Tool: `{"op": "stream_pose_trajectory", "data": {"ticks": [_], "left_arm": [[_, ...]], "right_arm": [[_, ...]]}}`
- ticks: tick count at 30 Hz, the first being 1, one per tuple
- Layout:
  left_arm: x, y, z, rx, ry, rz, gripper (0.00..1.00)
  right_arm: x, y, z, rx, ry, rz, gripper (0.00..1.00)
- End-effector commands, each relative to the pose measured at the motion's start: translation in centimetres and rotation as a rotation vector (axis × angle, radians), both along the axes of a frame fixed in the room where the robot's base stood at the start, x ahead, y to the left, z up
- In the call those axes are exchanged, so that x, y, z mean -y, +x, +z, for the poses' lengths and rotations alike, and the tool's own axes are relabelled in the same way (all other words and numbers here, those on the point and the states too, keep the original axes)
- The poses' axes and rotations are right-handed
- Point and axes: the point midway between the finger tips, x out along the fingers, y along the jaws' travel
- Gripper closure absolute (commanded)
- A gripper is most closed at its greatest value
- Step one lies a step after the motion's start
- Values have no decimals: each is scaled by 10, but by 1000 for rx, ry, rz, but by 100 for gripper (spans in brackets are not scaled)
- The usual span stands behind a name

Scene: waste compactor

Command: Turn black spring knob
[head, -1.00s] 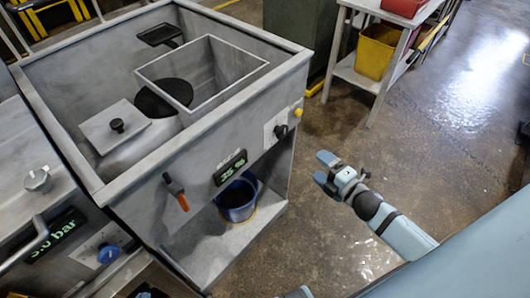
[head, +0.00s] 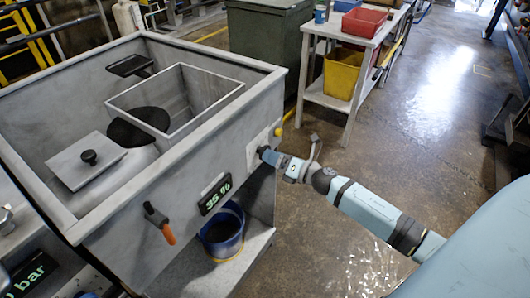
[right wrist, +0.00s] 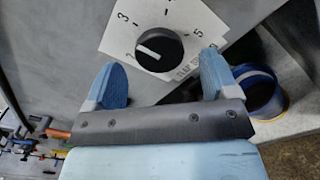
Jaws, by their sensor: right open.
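The black spring knob (right wrist: 159,49) sits on a white numbered dial plate (right wrist: 120,30) on the machine's front panel. A white mark on the knob runs toward its left side in the right wrist view. In the head view, the knob (head: 262,150) is a small dark shape at the tip of my right gripper (head: 270,154). In the right wrist view my right gripper (right wrist: 162,75) is open and empty, one finger to each side below the knob, which shows between and beyond the fingertips. I cannot tell if they touch it. My left gripper is out of view.
A yellow button (head: 278,132) is beside the dial. A 35 % display (head: 215,194), an orange-handled lever (head: 160,223) and a blue bucket (head: 222,232) are left of it. A shelf table (head: 345,40) stands behind.

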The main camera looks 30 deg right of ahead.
Motion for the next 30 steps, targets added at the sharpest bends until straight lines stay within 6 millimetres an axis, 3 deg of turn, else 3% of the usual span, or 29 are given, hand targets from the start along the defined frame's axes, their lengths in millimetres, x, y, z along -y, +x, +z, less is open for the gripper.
{"op": "stream_pose_trajectory", "data": {"ticks": [6,18,25,30], "left_arm": [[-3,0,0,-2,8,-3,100],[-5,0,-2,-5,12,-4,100],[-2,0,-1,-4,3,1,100],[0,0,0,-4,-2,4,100]], "right_arm": [[-11,28,1,1,-1,-1,20],[-14,35,0,-1,0,-1,20],[-14,34,0,0,0,0,69],[-15,34,0,-2,5,0,69]]}}
